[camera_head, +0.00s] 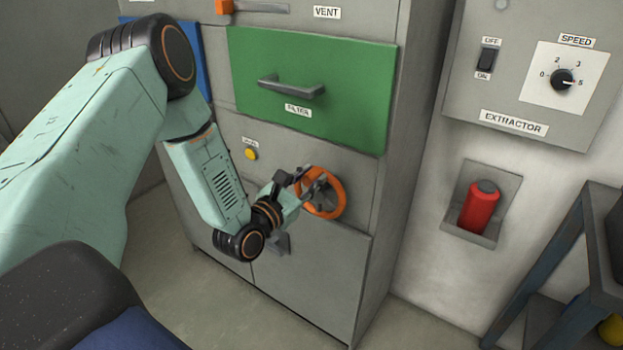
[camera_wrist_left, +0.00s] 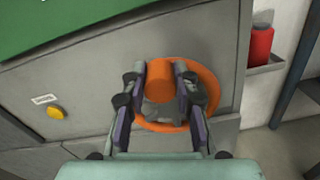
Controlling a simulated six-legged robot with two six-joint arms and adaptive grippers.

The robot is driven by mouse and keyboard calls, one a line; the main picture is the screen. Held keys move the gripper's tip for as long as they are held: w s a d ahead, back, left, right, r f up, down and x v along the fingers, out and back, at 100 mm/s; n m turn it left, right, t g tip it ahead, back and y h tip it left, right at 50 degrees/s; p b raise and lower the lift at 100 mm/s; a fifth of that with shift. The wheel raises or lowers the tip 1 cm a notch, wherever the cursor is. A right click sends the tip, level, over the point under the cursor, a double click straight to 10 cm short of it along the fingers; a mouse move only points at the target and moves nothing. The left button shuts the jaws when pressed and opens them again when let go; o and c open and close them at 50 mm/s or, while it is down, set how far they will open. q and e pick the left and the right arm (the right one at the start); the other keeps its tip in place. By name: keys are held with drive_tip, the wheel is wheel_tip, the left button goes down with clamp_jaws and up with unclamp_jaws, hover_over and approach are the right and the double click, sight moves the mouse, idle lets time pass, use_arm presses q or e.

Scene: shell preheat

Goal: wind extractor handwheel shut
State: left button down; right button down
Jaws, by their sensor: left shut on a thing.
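The orange handwheel (camera_head: 341,199) is on the front of the grey cabinet, below the green FILTER drawer. My left gripper (camera_head: 312,184) is at the wheel's left side, reaching in from the left. In the left wrist view, the gripper (camera_wrist_left: 172,88) has its two fingers on either side of an orange knob on the handwheel (camera_wrist_left: 208,84), shut on it. Part of the wheel's hub is hidden behind the fingers. My right gripper is not in view.
The green FILTER drawer (camera_head: 345,84) has a grey handle. A yellow button (camera_head: 251,154) is left of the wheel. The EXTRACTOR panel (camera_head: 470,90) with switch and SPEED dial is on the right wall. A red cylinder (camera_head: 479,208) sits in a wall holder. A dark metal frame (camera_head: 549,262) stands lower right.

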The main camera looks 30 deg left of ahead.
use_arm(q)
drive_tip(key=shift+s+f, duration=0.1)
drive_tip(key=shift+f, duration=0.1)
drive_tip(key=c, duration=1.1)
unclamp_jaws()
drive_tip(key=shift+a, duration=0.1)
drive_tip(key=shift+o, duration=0.4)
drive_tip(key=shift+r, duration=0.1)
drive_tip(key=s, duration=1.1)
drive_tip(key=shift+s, duration=0.4)
drive_tip(key=shift+a, duration=0.15)
